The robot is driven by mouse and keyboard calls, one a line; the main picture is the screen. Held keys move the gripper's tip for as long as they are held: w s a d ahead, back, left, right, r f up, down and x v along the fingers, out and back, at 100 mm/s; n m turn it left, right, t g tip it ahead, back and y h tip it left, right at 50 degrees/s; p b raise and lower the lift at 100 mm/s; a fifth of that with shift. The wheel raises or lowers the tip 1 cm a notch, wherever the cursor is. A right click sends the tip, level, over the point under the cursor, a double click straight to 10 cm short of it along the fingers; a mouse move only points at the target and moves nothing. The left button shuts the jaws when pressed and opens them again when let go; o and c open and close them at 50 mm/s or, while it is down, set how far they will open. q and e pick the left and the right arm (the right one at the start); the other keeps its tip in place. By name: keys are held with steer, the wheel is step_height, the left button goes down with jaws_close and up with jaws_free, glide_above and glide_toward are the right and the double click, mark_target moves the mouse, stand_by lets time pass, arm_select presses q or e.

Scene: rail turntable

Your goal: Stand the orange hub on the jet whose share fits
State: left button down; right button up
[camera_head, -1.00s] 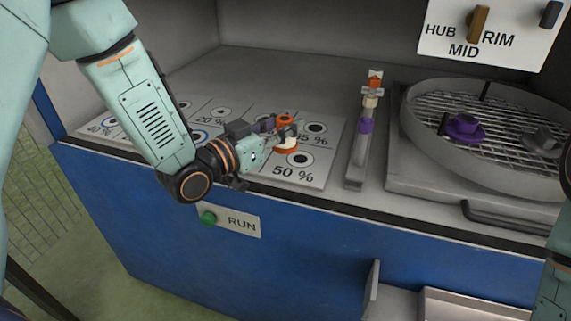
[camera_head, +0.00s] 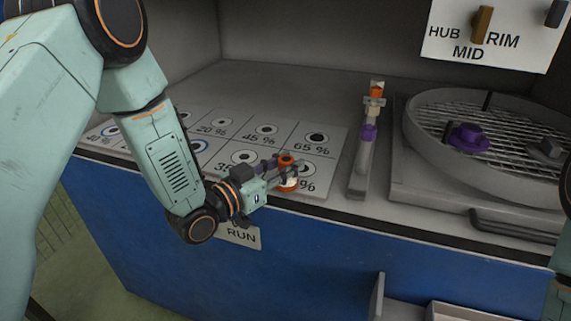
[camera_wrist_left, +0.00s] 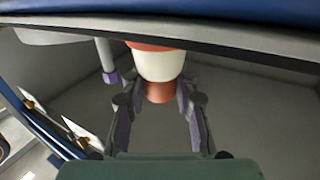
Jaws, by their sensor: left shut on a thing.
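My left gripper (camera_head: 286,172) is shut on the orange hub (camera_head: 287,160), an orange piece with a white band. In the left wrist view the hub (camera_wrist_left: 160,65) sits between both fingers. It is in front of the lower right cell of the grey jet board (camera_head: 335,140), hiding part of that cell's jet and label; only a "%" shows. I cannot tell whether it touches the board. Other jets are dark-centred discs: 20 % (camera_head: 219,121), 45 % (camera_head: 267,129), 65 % (camera_head: 317,137), and one with a partly hidden label (camera_head: 243,157). My right gripper is out of view.
A HUB/MID/RIM sign (camera_head: 490,55) hangs above. The RUN label (camera_head: 241,236) is on the blue front.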

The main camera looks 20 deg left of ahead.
arm_select(q)
steer(key=c, duration=1.4)
jaws_free()
steer(key=o, duration=0.3)
steer(key=shift+w+f, duration=0.15)
steer(key=shift+o, duration=0.4)
steer(key=shift+r, duration=0.3)
steer(key=shift+s+a+p, duration=0.25)
steer(key=shift+s+p, duration=0.05)
steer(key=shift+s, duration=0.05)
steer(key=p+v, duration=0.3)
steer(key=v, duration=0.8)
